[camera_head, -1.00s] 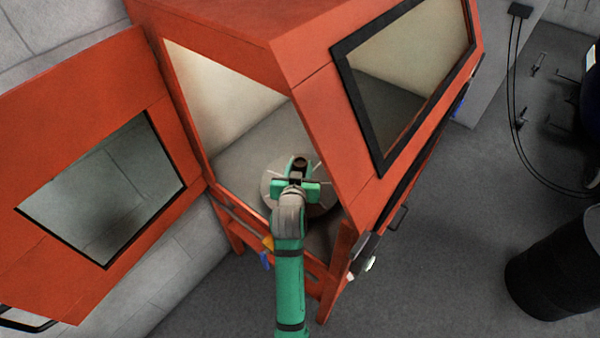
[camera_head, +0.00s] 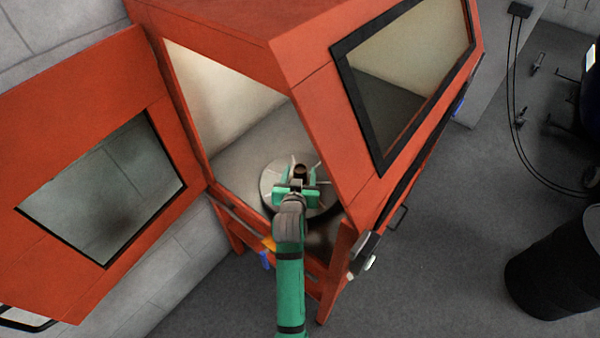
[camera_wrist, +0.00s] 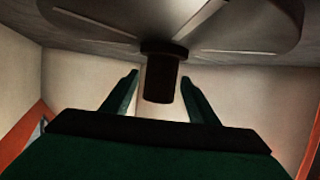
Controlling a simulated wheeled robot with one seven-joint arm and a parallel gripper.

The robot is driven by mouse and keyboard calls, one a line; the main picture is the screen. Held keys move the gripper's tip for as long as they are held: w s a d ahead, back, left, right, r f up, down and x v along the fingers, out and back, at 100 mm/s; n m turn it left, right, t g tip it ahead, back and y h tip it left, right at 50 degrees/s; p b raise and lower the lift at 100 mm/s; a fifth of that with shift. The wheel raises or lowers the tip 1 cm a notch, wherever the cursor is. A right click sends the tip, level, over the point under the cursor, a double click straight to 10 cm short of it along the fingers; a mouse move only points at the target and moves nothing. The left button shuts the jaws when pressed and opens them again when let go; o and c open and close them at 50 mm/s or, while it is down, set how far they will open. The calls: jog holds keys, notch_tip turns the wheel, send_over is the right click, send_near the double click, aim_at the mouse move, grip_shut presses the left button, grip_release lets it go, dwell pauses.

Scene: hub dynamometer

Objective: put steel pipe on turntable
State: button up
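The steel pipe (camera_head: 300,171), a short dark tube, stands upright on the round grey turntable (camera_head: 272,180) inside the orange cabinet. In the wrist view the picture is inverted: the turntable (camera_wrist: 245,22) is at the top and the pipe (camera_wrist: 160,80) points down from it, its flanged end against the disc. My green gripper (camera_head: 298,182) is open, just on the near side of the pipe. In the wrist view its fingers (camera_wrist: 160,88) lie left and right of the pipe, with visible gaps on both sides.
The cabinet's door (camera_head: 60,190) stands open to the left. The windowed side panel (camera_head: 340,130) is close on my arm's right. The cabinet's front sill (camera_head: 235,207) lies below the opening. A black drum (camera_head: 560,265) stands on the floor at right.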

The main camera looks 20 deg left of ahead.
jog(key=shift+r, duration=0.15)
jog(key=shift+s+r, duration=0.15)
jog(key=v, duration=1.1)
jog(key=shift+s+d+r, duration=0.1)
jog(key=shift+s, duration=0.2)
